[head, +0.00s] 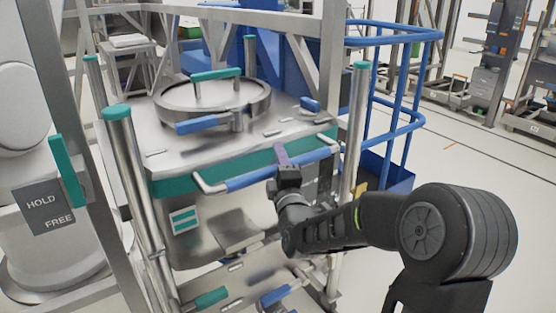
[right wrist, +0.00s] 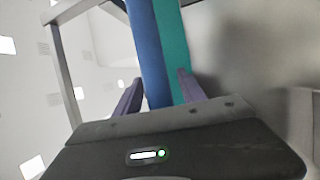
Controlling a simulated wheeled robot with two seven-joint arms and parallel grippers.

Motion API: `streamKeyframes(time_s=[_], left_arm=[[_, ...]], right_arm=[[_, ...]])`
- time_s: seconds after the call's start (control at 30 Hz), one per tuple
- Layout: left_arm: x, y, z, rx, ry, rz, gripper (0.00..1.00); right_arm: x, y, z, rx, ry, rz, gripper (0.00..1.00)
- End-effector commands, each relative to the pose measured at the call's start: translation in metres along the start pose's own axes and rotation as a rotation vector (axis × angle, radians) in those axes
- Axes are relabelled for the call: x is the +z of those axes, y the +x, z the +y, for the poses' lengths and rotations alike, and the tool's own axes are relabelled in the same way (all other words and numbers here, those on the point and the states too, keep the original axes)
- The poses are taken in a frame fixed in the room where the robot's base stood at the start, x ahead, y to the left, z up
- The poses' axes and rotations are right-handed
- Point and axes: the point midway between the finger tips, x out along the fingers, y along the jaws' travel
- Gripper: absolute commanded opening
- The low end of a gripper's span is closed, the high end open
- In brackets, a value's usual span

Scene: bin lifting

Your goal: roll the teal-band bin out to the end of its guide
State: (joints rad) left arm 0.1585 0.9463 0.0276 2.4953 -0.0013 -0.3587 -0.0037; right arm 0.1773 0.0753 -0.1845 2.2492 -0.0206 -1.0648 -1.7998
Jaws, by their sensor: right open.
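The teal-band bin (head: 190,245) is a steel box with a teal band (head: 185,183) below its top and a round lid (head: 212,100). It stands upright between steel posts with teal caps. A blue-sleeved handle bar (head: 250,181) runs across its front. My right gripper (head: 282,155) is at the right part of this bar. In the right wrist view the blue bar (right wrist: 150,55) passes between the open purple fingers (right wrist: 160,92), with the teal band (right wrist: 174,45) behind it. I cannot tell whether the fingers touch the bar. My left gripper is not in view. The guide is not clearly visible.
A HOLD/FREE plate (head: 45,210) with a teal lever (head: 66,170) is at the left, by a steel upright. Lower teal (head: 211,297) and blue (head: 282,293) grips show below the bin. A blue railing (head: 410,125) stands behind right.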

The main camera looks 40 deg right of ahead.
Motion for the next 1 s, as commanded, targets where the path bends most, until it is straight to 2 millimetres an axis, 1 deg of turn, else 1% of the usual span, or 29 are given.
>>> streamKeyframes(time_s=[0.27,0.83,1.0], left_arm=[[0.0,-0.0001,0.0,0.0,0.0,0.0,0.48],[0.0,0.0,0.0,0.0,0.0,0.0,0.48],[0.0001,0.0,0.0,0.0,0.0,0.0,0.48]], right_arm=[[0.0001,0.0017,0.0,0.0,0.0,0.0,0.48],[0.0,0.0014,-0.0002,0.0,0.001,0.0,0.01],[0.0,0.0014,-0.0003,-0.001,0.001,0.0,0.0]])
